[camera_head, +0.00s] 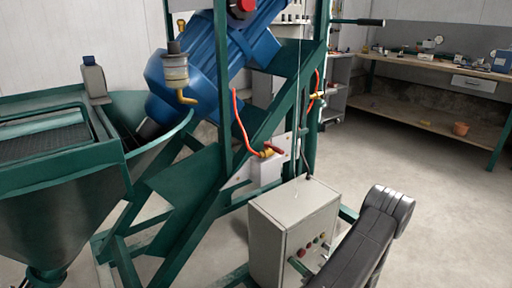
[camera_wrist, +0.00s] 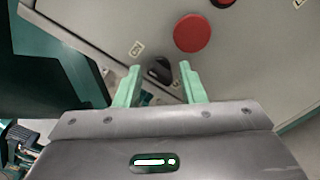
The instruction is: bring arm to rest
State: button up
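My gripper (camera_wrist: 160,70) shows two pale green fingers standing apart in the wrist view, with a clear gap between them. It faces the front panel of the grey control box (camera_wrist: 255,75). A black knob (camera_wrist: 159,71) appears between the fingertips; I cannot tell how far in front of them it is, but no finger is seen closed on it. A large red button (camera_wrist: 192,32) is above and right of the knob. In the head view the control box (camera_head: 290,222) stands at lower centre, and my dark arm (camera_head: 365,245) covers its lower right side.
A green frame with a blue motor (camera_head: 215,60) rises behind the box. A green hopper (camera_head: 60,205) stands at the left. Orange hoses (camera_head: 240,120) hang from the frame. A workbench (camera_head: 435,70) lines the right wall. The floor (camera_head: 440,210) at the right is clear.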

jog(key=shift+s+a+n, duration=0.1)
jog(key=shift+n, duration=4.4)
jog(key=shift+a, duration=0.1)
